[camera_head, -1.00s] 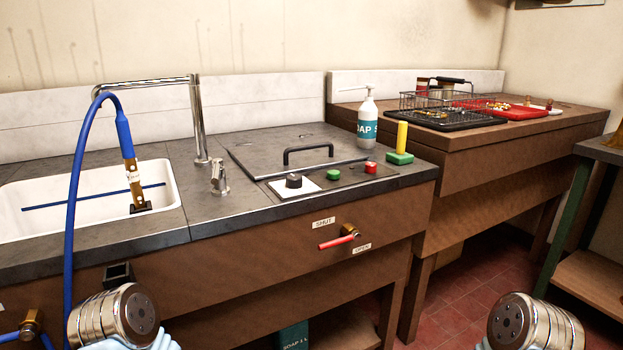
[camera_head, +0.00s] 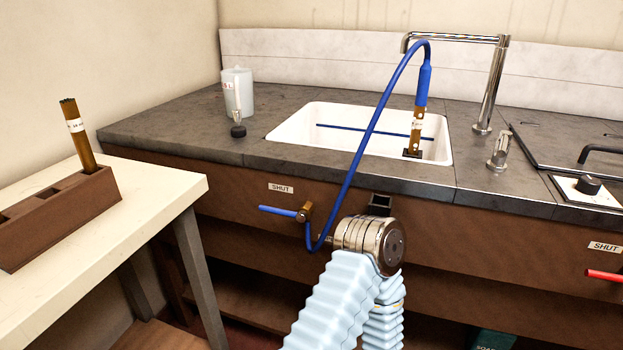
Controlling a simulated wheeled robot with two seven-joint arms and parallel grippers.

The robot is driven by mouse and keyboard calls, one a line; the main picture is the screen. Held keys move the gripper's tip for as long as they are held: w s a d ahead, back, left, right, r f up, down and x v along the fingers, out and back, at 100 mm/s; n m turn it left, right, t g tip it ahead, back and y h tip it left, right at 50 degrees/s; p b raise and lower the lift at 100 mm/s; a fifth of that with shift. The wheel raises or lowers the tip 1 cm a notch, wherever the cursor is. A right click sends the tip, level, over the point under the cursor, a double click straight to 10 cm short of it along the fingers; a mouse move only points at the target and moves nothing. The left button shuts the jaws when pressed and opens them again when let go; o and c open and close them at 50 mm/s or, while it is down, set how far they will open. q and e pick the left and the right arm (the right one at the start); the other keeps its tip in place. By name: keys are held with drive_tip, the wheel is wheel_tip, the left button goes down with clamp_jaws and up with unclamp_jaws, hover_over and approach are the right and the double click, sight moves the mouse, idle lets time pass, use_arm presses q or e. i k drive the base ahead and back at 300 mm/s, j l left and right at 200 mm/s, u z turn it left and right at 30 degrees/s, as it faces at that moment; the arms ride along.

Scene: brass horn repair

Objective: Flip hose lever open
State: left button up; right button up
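The blue hose lever (camera_head: 278,211) sticks out to the left, roughly level, from a brass valve (camera_head: 305,212) on the brown front of the sink counter. A SHUT label (camera_head: 281,188) is just above it. The blue hose (camera_head: 366,135) runs from the valve up over the sink to a blue sleeve on a brass tube. One of my arms, likely the left, rises from the bottom just right of the valve, showing a metal joint and pale blue sleeve.
A red lever (camera_head: 604,274) with its own SHUT label is at the right edge. A cream table (camera_head: 150,190) with a brown rack (camera_head: 60,220) stands at the left. The white sink (camera_head: 300,125), faucet (camera_head: 490,90) and a white jug (camera_head: 238,92) are on the counter.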

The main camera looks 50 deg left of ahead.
sight(302, 216)
drive_tip(key=k+l+u, duration=0.1)
drive_tip(key=l+u, duration=0.25)
drive_tip(key=k+l+u, duration=0.15)
drive_tip(key=u, duration=0.2)
drive_tip(key=i+j+u, duration=0.1)
drive_tip(key=u, duration=0.35)
drive_tip(key=i+u, duration=0.15)
drive_tip(key=u, duration=0.3)
drive_tip(key=i+u, duration=0.15)
drive_tip(key=u, duration=0.25)
